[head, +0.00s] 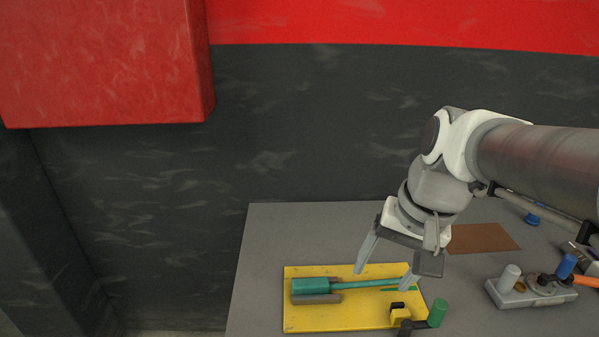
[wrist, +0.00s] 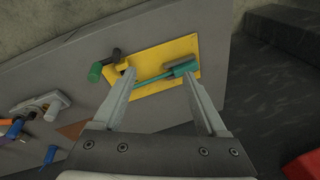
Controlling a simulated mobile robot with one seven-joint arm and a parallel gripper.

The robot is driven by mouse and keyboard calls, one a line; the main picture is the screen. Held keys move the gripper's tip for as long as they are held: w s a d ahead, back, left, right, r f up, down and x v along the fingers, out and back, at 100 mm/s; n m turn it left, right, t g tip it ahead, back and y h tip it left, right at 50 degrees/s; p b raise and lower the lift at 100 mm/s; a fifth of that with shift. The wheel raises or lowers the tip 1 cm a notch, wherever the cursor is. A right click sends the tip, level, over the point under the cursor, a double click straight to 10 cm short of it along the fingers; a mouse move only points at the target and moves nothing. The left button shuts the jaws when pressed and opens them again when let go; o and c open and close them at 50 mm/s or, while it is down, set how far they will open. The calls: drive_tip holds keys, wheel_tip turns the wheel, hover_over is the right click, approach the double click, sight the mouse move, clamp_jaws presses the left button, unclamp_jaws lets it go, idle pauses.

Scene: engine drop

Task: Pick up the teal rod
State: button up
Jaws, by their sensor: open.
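The teal rod (head: 312,285) lies on a yellow board (head: 300,320), with a thick block-like end at the left and a thin shaft reaching right. In the wrist view the teal rod (wrist: 180,69) shows its thick end toward the right, with the shaft running left between my fingers. My gripper (head: 384,268) is open and empty, above the board near the thin shaft. In the wrist view my gripper (wrist: 158,78) has its fingers spread, one on each side of the shaft. I cannot tell the exact height gap to the rod.
A green cylinder (head: 438,312) with black and yellow parts stands at the board's right front. A grey fixture (head: 522,292) with pegs stands further right. A brown mat (head: 481,238) lies behind. A red box (head: 105,60) hangs upper left. The grey table (head: 290,225) is clear behind the board.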

drive_tip(key=w+d+f+m+g+y, duration=0.2)
drive_tip(key=w+f+m+g+y, duration=0.4)
drive_tip(key=w, duration=0.5)
drive_tip(key=m+t+y+b, duration=0.1)
drive_tip(key=m+t+y, duration=0.2)
drive_tip(key=m+y, duration=0.35)
approach(316, 281)
drive_tip(key=a, duration=0.3)
drive_tip(key=shift+s+a+m+h, duration=0.1)
drive_tip(key=shift+s+m+h, duration=0.15)
drive_tip(key=shift+m, duration=0.1)
drive_tip(key=shift+f+x, duration=0.2)
drive_tip(key=shift+x, duration=1.35)
drive_tip(key=shift+f+x, duration=0.15)
drive_tip(key=shift+x, duration=1.35)
drive_tip(key=shift+w, duration=0.1)
drive_tip(key=shift+c, duration=0.2)
clamp_jaws()
